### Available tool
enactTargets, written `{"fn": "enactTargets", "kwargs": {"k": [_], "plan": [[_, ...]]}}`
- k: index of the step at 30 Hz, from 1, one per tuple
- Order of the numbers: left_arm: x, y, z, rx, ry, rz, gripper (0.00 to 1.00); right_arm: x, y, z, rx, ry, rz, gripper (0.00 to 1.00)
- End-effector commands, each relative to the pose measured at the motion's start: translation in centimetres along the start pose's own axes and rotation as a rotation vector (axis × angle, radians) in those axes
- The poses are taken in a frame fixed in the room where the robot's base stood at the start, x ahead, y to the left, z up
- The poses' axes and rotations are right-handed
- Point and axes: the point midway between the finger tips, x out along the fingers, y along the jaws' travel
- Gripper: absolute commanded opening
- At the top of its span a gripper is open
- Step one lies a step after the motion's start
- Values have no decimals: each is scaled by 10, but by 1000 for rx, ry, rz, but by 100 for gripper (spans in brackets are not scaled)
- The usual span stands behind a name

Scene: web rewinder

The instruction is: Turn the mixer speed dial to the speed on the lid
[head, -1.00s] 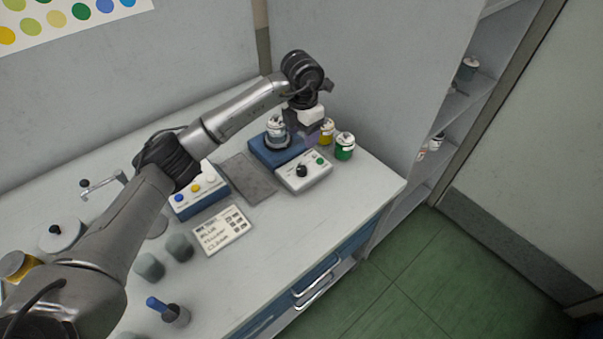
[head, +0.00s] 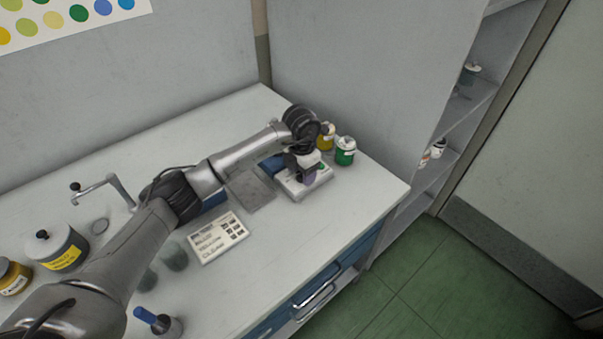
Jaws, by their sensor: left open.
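The mixer's light grey control box (head: 321,184) sits on the bench near its right end. My left gripper (head: 309,181) points down over this box and covers the spot where the black dial showed earlier. The dial is hidden now, so I cannot tell its setting or whether the fingers touch it. The left gripper is open. The blue mixer base (head: 272,163) behind the box is mostly hidden by my arm, and the can on it with its lid is hidden too. My right gripper is not in view.
A yellow can (head: 326,139) and a green can (head: 345,151) stand close behind the control box. A printed card (head: 217,237) and a grey mat (head: 250,190) lie to the left. Cups and a blue-handled tool (head: 151,319) are near my arm. The bench front right is clear.

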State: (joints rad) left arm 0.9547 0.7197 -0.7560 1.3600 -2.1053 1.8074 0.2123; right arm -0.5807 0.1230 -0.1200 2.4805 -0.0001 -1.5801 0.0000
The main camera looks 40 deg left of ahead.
Motion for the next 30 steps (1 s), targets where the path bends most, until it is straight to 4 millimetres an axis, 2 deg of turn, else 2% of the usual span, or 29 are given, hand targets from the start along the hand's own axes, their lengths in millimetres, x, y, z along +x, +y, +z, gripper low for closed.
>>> {"fn": "enactTargets", "kwargs": {"k": [11,26,30], "plan": [[3,0,0,0,0,0,59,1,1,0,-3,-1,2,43],[3,0,0,0,0,0,11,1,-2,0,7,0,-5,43],[2,0,0,5,0,0,11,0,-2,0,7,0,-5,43]]}}
